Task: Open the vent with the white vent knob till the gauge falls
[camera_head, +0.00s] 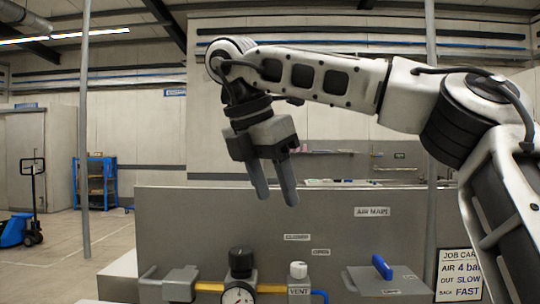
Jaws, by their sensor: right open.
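The white vent knob (298,270) stands upright on a fitting labelled VENT at the bottom middle of the head view. The gauge (238,296) is left of it, below a black knob (241,262). The bottom edge of the picture cuts the gauge, and its reading is too small to tell. My right gripper (274,196) is open and empty, with its fingers pointing down. It is above the vent knob and slightly left of it in the picture, clearly apart from it. My left gripper is not in view.
A grey panel (180,225) stands behind the fittings, with AIR MAIN, CLOSED and OPEN labels. A blue handle (382,267) is at right, near a job card (459,276). A grey clamp-like part (168,284) is at left. A yellow line and a blue hose (320,295) run low.

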